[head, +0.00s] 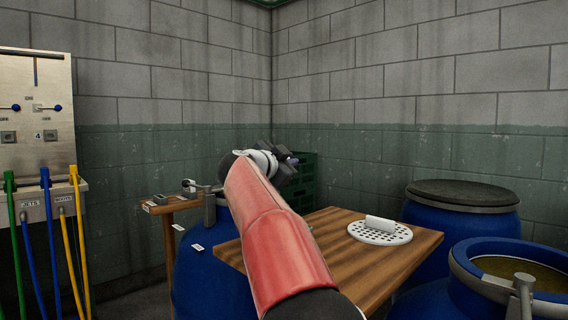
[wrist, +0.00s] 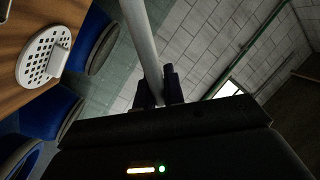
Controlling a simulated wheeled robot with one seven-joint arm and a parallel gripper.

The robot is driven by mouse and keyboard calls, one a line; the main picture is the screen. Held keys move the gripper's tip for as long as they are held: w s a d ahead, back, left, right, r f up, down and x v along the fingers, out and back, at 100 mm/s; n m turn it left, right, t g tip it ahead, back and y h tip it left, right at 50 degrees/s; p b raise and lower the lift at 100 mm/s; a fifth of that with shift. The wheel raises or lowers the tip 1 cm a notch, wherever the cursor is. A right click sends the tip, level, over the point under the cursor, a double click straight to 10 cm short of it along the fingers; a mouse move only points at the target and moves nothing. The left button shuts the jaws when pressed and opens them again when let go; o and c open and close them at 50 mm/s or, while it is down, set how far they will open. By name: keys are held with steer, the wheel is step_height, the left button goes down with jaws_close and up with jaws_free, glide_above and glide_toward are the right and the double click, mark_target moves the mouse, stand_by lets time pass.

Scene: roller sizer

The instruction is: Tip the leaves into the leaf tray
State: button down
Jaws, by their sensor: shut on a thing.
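My gripper (head: 287,165) is raised above and behind the wooden table in the head view, seen past my red arm. In the wrist view its dark fingers (wrist: 160,88) are shut on a pale grey rod (wrist: 143,40). The rod runs up out of the top of that view, so its far end is hidden. I see no leaves in either view. A green crate (head: 305,182) stands behind my gripper by the wall; I cannot tell whether it is the leaf tray.
A white perforated disc (head: 372,235) with a pale block lies on the wooden table (head: 400,262). An open blue drum (head: 485,300) with brownish contents stands at right, a lidded drum (head: 455,215) behind it. Another blue drum (head: 195,275) is beside my arm. Hoses (head: 50,240) hang at left.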

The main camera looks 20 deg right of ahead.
steer(key=s+d+f+m+b, duration=0.4)
steer(key=s+f+m+b, duration=0.1)
steer(key=f+m+b, duration=0.1)
steer(key=shift+s+d+f+m+b, duration=0.15)
steer(key=shift+s+d+m+b, duration=0.2)
steer(key=shift+m+b, duration=0.75)
stand_by(0.4)
steer(key=shift+a, duration=0.1)
stand_by(0.6)
